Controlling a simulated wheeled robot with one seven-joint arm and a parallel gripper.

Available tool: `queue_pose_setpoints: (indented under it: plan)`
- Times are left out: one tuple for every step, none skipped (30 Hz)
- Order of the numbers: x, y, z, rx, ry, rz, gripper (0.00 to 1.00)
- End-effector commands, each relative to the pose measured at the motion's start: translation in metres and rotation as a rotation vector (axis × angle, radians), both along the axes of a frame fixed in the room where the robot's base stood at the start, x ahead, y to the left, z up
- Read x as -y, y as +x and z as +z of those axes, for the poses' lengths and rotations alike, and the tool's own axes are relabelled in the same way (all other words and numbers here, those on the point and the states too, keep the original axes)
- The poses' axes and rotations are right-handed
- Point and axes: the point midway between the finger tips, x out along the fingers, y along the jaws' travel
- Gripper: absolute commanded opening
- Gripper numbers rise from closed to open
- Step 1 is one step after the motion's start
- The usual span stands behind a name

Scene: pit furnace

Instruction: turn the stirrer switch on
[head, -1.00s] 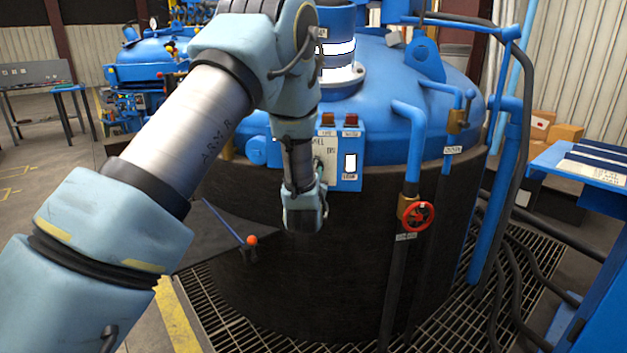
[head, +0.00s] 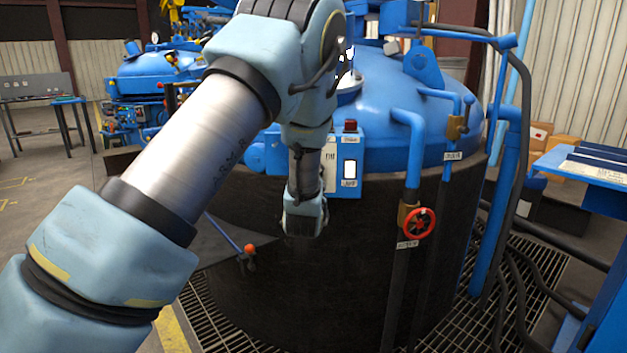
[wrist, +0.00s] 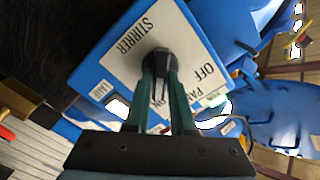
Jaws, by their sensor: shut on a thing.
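The stirrer switch (wrist: 158,53) is a black knob on a white plate (wrist: 186,36) marked STIRRER and OFF, seen in the wrist view. My gripper (wrist: 160,72) is shut on the knob, with one green finger on each side. The fingers cover part of the plate's lettering, and I cannot tell which way the knob points. In the head view the blue control box (head: 347,183) shows on the furnace's side. My wrist hides the knob and the fingers there.
A lit white rectangle (head: 350,169) and a red lamp (head: 350,126) are on the box, right of my wrist. A red valve wheel (head: 420,223) and pipes stand further right. A lever with an orange ball (head: 249,249) sticks out at lower left.

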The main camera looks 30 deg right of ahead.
Motion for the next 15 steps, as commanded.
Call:
queue_pose_setpoints:
  plan:
    - [-0.0006, -0.0003, -0.0018, 0.0, 0.006, 0.001, 0.0]
    - [-0.0008, -0.0003, -0.0018, 0.001, 0.008, 0.001, 0.0]
    - [-0.0008, -0.0002, -0.0018, 0.001, 0.009, 0.001, 0.0]
    - [-0.0008, -0.0002, -0.0018, 0.001, 0.009, 0.001, 0.0]
    - [-0.0008, -0.0002, -0.0018, 0.001, 0.009, 0.001, 0.0]
    - [-0.0008, -0.0002, -0.0018, 0.001, 0.009, 0.001, 0.0]
    - [-0.0008, -0.0002, -0.0018, 0.001, 0.009, 0.001, 0.0]
    - [-0.0008, -0.0002, -0.0018, 0.001, 0.009, 0.001, 0.0]
    - [-0.0008, -0.0002, -0.0018, 0.0, 0.009, 0.001, 0.0]
    - [-0.0008, -0.0002, -0.0018, 0.0, 0.009, 0.001, 0.0]
    - [-0.0008, -0.0002, -0.0019, 0.0, 0.009, 0.001, 0.0]
    - [-0.0008, -0.0002, -0.0019, 0.0, 0.009, 0.001, 0.24]
    - [-0.0008, -0.0002, -0.0019, 0.0, 0.009, 0.001, 0.27]
    - [-0.0007, -0.0003, -0.0018, 0.001, 0.009, 0.001, 0.3]
    - [-0.0006, -0.0002, -0.0016, 0.001, 0.008, 0.001, 0.35]
